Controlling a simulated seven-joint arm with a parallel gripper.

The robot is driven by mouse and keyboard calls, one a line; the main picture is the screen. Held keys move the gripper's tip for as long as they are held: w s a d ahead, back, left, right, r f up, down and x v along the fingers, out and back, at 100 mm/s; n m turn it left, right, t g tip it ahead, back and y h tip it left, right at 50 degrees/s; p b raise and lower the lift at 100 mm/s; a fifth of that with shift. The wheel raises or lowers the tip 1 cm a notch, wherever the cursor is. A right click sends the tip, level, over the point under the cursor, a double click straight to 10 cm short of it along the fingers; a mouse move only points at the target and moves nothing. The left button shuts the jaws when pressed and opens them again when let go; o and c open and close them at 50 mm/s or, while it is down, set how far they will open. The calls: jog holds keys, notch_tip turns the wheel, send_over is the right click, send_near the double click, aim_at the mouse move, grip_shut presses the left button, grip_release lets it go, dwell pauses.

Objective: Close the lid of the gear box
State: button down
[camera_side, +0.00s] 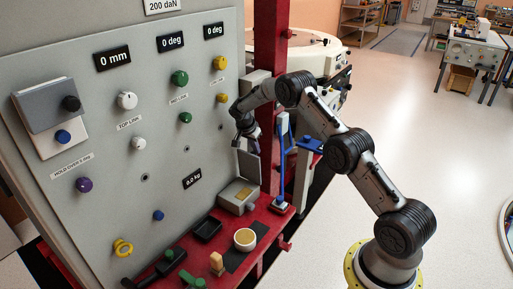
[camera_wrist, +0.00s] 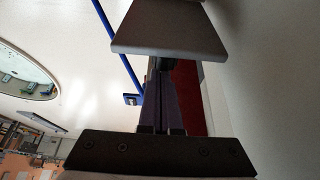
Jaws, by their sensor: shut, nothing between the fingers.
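A grey box (camera_side: 238,196) with a yellowish plate on its top sits on the red ledge below my gripper; I take it for the gear box, but cannot tell for sure. A grey flap-like panel (camera_side: 250,165) stands above it, just under the gripper; whether it is the box's lid is unclear. My gripper (camera_side: 247,137) is shut and empty beside the wall panel, above the box. In the wrist view, the shut fingers (camera_wrist: 162,68) end close to a flat grey plate (camera_wrist: 170,30). Whether they touch it cannot be told.
A blue upright (camera_side: 283,150) on a small base stands right of the box, also seen in the wrist view (camera_wrist: 118,45). A red column (camera_side: 270,95) rises behind. A white cup (camera_side: 245,239) and a black tray (camera_side: 207,229) sit nearer on the ledge. Knobs cover the wall panel (camera_side: 95,110).

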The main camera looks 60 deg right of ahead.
jog(key=shift+a, duration=0.1)
jog(key=shift+a+r+h, duration=0.1)
jog(key=shift+a+h, duration=0.5)
jog(key=shift+a, duration=0.15)
jog(key=a+f+h, duration=0.2)
jog(key=a+h, duration=0.1)
jog(key=a, duration=0.1)
jog(key=a+f+h, duration=0.3)
jog(key=a, duration=0.2)
jog(key=a+f+h, duration=0.3)
jog(key=a+h, duration=0.1)
jog(key=a, duration=0.1)
jog(key=shift+a, duration=0.2)
jog(key=shift+a+f, duration=0.4)
jog(key=shift+f, duration=0.45)
